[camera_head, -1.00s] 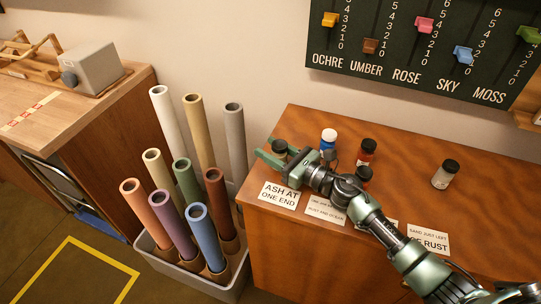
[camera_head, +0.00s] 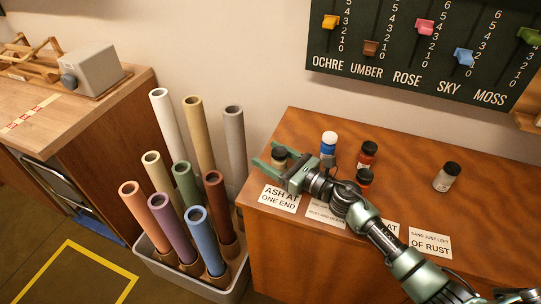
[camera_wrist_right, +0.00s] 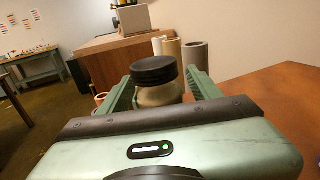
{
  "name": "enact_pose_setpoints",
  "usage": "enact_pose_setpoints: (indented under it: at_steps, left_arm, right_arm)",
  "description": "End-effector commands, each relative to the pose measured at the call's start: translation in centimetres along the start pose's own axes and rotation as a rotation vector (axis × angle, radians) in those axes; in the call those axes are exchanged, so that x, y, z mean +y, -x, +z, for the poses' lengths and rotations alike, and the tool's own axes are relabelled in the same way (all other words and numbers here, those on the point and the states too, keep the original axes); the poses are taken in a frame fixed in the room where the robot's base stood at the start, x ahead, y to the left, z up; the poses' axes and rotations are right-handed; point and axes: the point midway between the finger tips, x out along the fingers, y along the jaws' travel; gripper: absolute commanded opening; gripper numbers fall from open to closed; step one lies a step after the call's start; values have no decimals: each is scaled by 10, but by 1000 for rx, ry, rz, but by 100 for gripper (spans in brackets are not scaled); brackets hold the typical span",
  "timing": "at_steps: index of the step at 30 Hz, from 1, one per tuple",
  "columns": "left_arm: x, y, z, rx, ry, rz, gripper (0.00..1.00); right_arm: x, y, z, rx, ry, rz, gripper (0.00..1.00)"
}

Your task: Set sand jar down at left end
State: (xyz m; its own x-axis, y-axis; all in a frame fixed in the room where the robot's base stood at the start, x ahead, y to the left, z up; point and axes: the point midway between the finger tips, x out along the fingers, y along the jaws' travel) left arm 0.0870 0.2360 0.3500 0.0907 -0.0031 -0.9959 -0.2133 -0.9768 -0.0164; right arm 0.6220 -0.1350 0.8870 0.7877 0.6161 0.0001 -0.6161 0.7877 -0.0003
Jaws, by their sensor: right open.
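The sand jar (camera_head: 279,156), beige with a black lid, stands upright at the left end of the brown table (camera_head: 305,126). It also shows in the right wrist view (camera_wrist_right: 158,92), between the two fingers. My right gripper (camera_head: 273,157) is open around the jar, with one green finger on either side. The jar's base is partly hidden by the gripper. My left gripper is not in view.
A blue jar with a white cap (camera_head: 328,143) and two dark-lidded reddish jars (camera_head: 367,154) stand right of the gripper. A pale jar (camera_head: 445,178) stands farther right. Printed cards (camera_head: 280,198) lie along the front edge. A bin of coloured tubes (camera_head: 200,285) stands left of the table.

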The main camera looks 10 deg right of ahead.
Motion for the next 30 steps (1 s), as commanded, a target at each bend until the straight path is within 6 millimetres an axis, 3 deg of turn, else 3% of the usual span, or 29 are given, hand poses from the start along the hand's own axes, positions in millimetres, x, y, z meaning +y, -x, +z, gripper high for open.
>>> enact_pose_setpoints:
  at_steps: [1,15,30]
  left_arm:
    - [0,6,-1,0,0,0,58]
    - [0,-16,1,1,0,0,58]
    - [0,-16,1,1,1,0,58]
  right_arm:
    - [0,0,6,0,-1,0,64]
    - [0,70,1,1,0,-1,64]
    - [0,75,3,-1,-1,0,64]
